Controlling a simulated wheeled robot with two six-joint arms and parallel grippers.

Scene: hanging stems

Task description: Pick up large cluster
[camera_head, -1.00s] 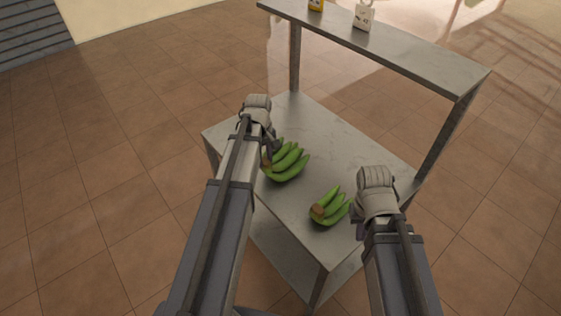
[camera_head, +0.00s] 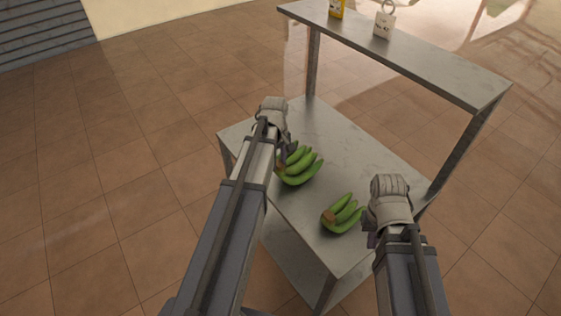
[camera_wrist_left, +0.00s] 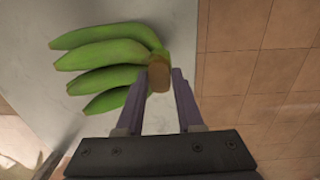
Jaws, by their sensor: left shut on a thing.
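The large cluster of green bananas (camera_head: 302,168) is at the left side of the metal table's lower top, next to my left gripper (camera_head: 286,150). In the left wrist view, the brown stem end of the large cluster (camera_wrist_left: 100,52) sits between the two fingers of my left gripper (camera_wrist_left: 164,90), which is shut on it. I cannot tell whether the cluster is clear of the surface. A smaller cluster of green bananas (camera_head: 344,216) lies nearer the table's front corner. My right gripper (camera_head: 370,236) is just right of it, apart from it; its fingers are mostly hidden.
The metal table (camera_head: 355,158) has a raised shelf (camera_head: 430,62) along its far side, held on posts. Tiled floor (camera_head: 110,180) lies open to the left.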

